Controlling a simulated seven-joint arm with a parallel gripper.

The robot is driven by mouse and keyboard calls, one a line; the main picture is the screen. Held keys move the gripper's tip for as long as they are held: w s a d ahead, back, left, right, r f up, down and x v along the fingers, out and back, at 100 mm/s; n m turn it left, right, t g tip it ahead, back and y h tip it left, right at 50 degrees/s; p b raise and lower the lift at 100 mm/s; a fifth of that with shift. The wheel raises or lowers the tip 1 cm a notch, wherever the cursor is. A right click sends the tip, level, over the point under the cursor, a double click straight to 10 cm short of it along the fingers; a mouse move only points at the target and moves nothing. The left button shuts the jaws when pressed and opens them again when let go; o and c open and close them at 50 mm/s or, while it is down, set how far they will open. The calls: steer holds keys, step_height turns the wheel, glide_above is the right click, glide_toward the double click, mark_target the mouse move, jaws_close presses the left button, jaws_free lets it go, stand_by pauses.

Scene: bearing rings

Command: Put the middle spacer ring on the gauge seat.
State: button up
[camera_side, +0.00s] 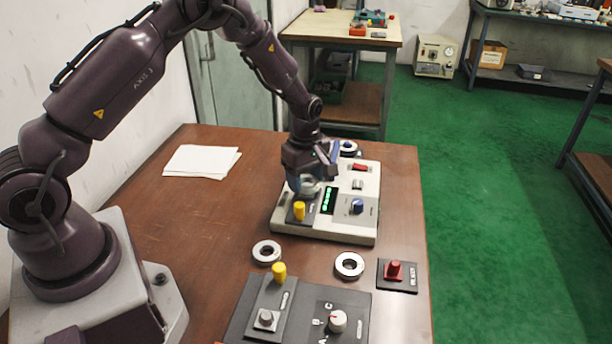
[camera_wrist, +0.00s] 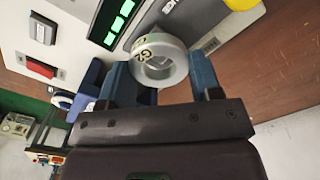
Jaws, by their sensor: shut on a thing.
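My gripper (camera_side: 312,178) is over the grey instrument box, shut on a pale metal spacer ring (camera_side: 308,187). In the wrist view the ring (camera_wrist: 160,60) sits between the two blue fingers (camera_wrist: 160,82), its hole visible and dark marking on its side, perhaps "G2". I cannot tell if it is the middle one. The ring is close to a dark plate with a yellow knob (camera_side: 299,210) on the box (camera_side: 322,234). The gauge seat is not clearly seen; the ring and fingers may hide it. I cannot tell whether the ring touches anything below.
Two loose rings lie on the table, one left (camera_side: 267,251) and one right (camera_side: 349,265). The box has a green display (camera_side: 328,200) and blue knob (camera_side: 357,206). A dark control panel (camera_side: 248,312) is in front.

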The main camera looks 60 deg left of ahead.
steer(key=shift+f, duration=0.7)
stand_by(0.9)
steer(key=o, duration=1.1)
steer(key=shift+r, duration=3.75)
